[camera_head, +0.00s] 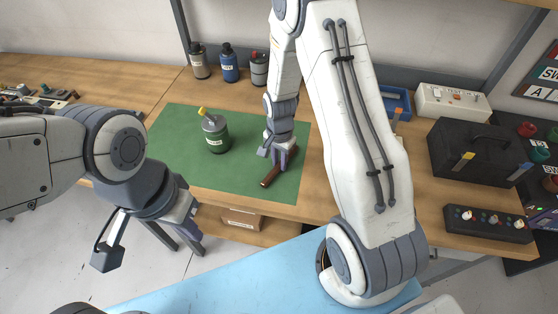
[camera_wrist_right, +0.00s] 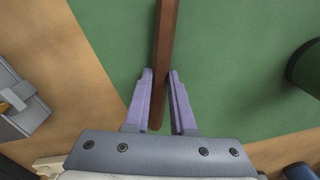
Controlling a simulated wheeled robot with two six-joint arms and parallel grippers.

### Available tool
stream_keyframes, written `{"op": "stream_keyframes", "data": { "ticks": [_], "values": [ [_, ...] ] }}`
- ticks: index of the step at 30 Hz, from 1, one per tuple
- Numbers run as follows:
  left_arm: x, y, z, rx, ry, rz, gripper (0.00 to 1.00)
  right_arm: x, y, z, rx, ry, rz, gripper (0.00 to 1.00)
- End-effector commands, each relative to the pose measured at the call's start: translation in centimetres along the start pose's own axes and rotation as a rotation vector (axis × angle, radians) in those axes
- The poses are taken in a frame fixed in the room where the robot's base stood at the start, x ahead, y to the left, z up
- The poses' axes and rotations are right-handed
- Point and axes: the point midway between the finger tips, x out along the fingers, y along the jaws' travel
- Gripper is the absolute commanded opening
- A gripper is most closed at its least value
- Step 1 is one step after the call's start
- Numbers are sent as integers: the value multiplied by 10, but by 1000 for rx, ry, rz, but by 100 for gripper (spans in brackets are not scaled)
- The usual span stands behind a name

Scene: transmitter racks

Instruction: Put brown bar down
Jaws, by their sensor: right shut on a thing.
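The brown bar (camera_head: 269,179) is at the right part of the green mat (camera_head: 246,181). My right gripper (camera_head: 281,156) points down over the mat and is shut on the bar. In the right wrist view the bar (camera_wrist_right: 166,40) runs between the two purple fingers (camera_wrist_right: 160,76) and extends beyond them over the mat. The bar looks at or very close to the mat surface; whether it touches I cannot tell. My left gripper (camera_head: 180,240) hangs empty in front of the bench's front edge, its fingers apart.
Several bottles (camera_head: 230,68) stand at the back. A blue tray (camera_head: 396,102), a white box (camera_head: 452,101) and a black case (camera_head: 474,150) are to the right. The mat's front left is clear.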

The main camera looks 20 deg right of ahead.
Motion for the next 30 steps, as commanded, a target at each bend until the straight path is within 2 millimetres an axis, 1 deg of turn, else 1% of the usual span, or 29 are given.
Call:
{"op": "stream_keyframes", "data": {
  "ticks": [2,3,5,6,14,17,19,23,30],
  "values": [
    [3,0,0,0,0,0,0,4,0,0,0,0,0,0],
    [3,0,0,0,0,0,0,4,0,0,0,0,1,27],
    [2,0,0,0,0,0,0,3,0,0,0,0,0,50],
    [2,0,0,0,0,0,0,3,0,0,0,0,1,53],
    [2,0,0,0,0,0,0,2,0,0,0,0,1,53],
    [-2,0,0,0,0,0,0,-3,0,0,0,0,0,53],
    [2,0,0,0,0,0,0,-7,0,0,0,1,-2,53],
    [7,0,0,0,0,0,0,-27,-1,-1,0,3,-4,53],
    [17,-1,1,1,0,0,0,-78,-1,-1,0,3,-5,53]
  ]
}}
